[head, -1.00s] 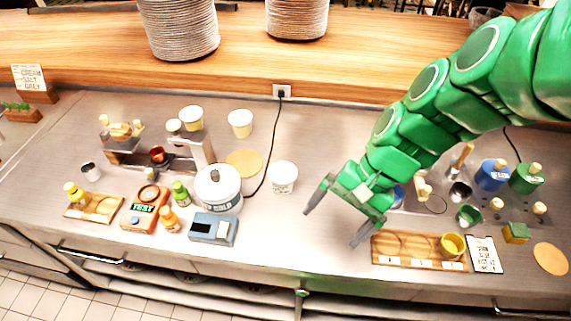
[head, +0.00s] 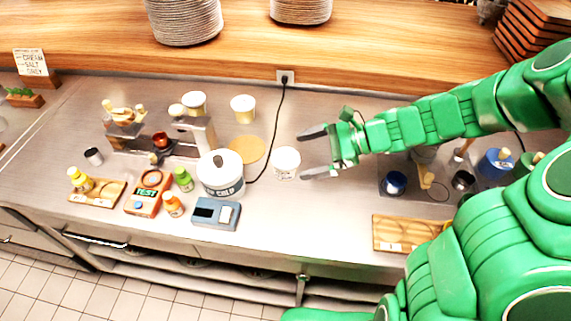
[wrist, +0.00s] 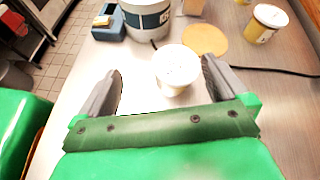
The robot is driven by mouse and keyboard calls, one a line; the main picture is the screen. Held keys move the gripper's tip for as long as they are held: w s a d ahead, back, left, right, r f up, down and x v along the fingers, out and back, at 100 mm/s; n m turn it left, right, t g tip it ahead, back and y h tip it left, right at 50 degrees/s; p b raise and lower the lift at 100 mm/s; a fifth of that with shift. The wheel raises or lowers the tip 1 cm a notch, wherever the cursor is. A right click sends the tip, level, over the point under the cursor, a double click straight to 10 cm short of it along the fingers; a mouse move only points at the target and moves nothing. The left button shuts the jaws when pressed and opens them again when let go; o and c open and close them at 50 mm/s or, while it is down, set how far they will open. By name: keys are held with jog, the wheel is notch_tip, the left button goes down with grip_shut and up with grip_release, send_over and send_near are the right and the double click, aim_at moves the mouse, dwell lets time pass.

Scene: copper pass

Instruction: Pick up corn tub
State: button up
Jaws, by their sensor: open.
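A white tub (head: 286,164) with a pale lid stands upright on the steel counter in the head view. It shows in the wrist view (wrist: 177,69), directly ahead between the fingertips. Its lettering is too small to read, so I cannot tell if it is the corn tub. Two similar pale yellowish tubs stand farther back, one (head: 194,104) left of the other (head: 242,109). My gripper (head: 304,155) is open and empty, right of the white tub. Its fingers point left, one on each side of the tub's near edge, and do not grip it.
A large white "COLD" pot (head: 221,178) and a blue-grey device (head: 215,213) stand left of the tub. A wooden tray (head: 398,233) lies at front right. The counter before the tub is clear.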

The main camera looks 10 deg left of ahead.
aim_at(288, 158)
jog(key=shift+w+d+f+m+t+y, duration=0.1)
jog(key=shift+w+f+m+t+y, duration=0.15)
jog(key=shift+w+f+m, duration=0.25)
jog(key=shift+w+d+f+m+t+y, duration=0.15)
jog(key=shift+w+f+m+t, duration=0.15)
jog(key=shift+w+m, duration=0.4)
jog(key=shift+s+f+x, duration=0.1)
jog(key=shift+s+x, duration=0.05)
jog(key=shift+x, duration=1.85)
jog(key=shift+s+f+x, duration=0.1)
jog(key=shift+x, duration=1.9)
jog(key=shift+d, duration=0.15)
jog(key=c, duration=1.1)
